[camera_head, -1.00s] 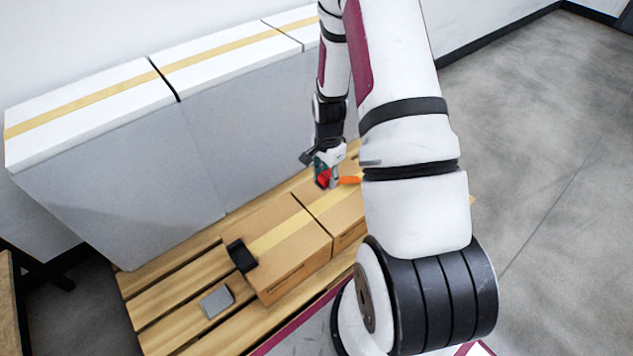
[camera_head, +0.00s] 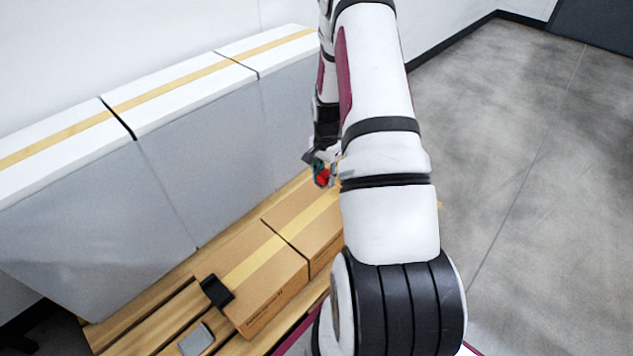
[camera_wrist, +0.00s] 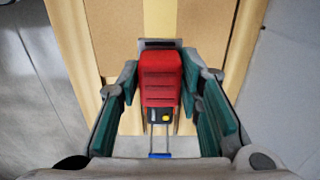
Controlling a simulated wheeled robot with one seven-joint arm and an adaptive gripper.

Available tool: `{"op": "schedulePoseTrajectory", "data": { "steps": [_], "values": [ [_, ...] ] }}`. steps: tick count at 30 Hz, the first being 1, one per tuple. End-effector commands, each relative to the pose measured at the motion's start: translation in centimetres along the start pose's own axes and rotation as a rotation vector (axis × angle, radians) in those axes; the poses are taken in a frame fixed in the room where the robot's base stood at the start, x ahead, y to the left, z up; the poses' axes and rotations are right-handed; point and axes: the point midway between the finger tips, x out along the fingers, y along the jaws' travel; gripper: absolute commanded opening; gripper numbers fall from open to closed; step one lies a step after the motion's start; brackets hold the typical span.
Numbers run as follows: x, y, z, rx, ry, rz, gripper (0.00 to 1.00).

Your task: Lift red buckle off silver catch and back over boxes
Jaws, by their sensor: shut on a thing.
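The red buckle (camera_wrist: 161,78) is between the teal-padded fingers of my gripper (camera_wrist: 160,86) in the wrist view. My gripper is shut on its sides. Below the red body is a black part with a yellow dot, two thin rods and a blue piece. In the head view the red buckle (camera_head: 322,178) is a small patch at my gripper (camera_head: 320,170), above the far end of the cardboard boxes (camera_head: 267,268). My arm hides part of this area. I cannot clearly make out the silver catch. A flat silver-grey piece (camera_head: 196,340) lies on the pallet slats.
The boxes stand on a wooden pallet (camera_head: 135,318), with yellow tape along their tops. A black piece (camera_head: 216,291) sits at the near box's edge. Tall grey-sided white boxes (camera_head: 200,165) form a wall behind. Floor (camera_head: 510,130) at right is clear.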

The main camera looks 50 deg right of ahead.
Motion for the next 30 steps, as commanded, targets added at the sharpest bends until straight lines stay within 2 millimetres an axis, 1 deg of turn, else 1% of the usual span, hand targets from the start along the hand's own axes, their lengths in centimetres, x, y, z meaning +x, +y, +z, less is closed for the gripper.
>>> {"op": "schedulePoseTrajectory", "data": {
  "steps": [1, 30],
  "values": [
    [0.0, 0.0, -0.8, 0.003, 0.002, -0.002, 0.05],
    [0.0, 0.0, -12.9, 0.002, 0.002, -0.002, 0.05]
  ]
}}
